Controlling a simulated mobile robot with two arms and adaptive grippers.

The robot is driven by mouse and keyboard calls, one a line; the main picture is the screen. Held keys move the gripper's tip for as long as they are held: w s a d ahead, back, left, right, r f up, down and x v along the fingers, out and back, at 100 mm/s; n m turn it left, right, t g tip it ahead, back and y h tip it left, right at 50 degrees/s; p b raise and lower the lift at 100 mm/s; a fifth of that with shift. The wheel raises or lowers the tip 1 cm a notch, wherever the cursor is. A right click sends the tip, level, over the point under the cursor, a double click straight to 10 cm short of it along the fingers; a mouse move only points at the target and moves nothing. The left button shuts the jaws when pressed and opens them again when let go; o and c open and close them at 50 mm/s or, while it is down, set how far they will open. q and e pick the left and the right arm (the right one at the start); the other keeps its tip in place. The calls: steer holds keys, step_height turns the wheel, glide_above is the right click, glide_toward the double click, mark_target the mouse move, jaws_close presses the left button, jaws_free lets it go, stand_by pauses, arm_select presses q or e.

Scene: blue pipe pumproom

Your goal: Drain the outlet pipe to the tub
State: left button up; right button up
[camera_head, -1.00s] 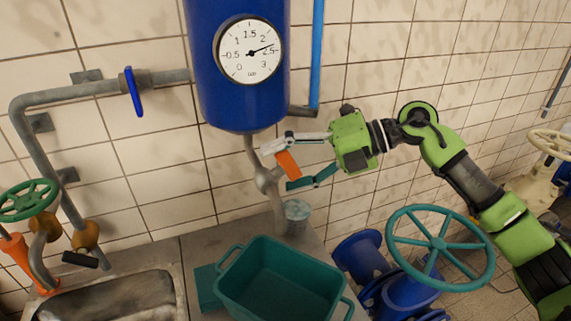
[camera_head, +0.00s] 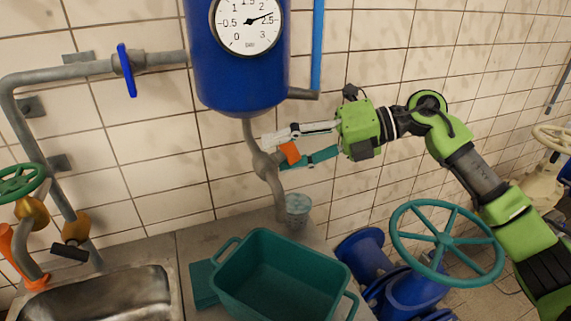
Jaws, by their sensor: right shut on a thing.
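The grey outlet pipe (camera_head: 273,185) runs down from the bottom of the blue tank (camera_head: 238,85), with a valve body (camera_head: 265,165) partway along it. Its lower end is just behind the tub's back rim. An orange valve handle (camera_head: 291,152) shows between the fingers of my right gripper (camera_head: 278,150), which is shut on it. The teal tub (camera_head: 238,262) stands on the grey counter below the pipe, and I see no water in it. My left gripper is not in view.
A translucent cup (camera_head: 298,208) stands behind the tub, beside the pipe. A sink (camera_head: 105,298) is at the left. A teal handwheel (camera_head: 446,240) on blue pipework is at the right, below my right arm.

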stand_by(0.4)
steer(key=o, duration=1.1)
steer(key=v, duration=1.2)
steer(key=shift+f, duration=0.1)
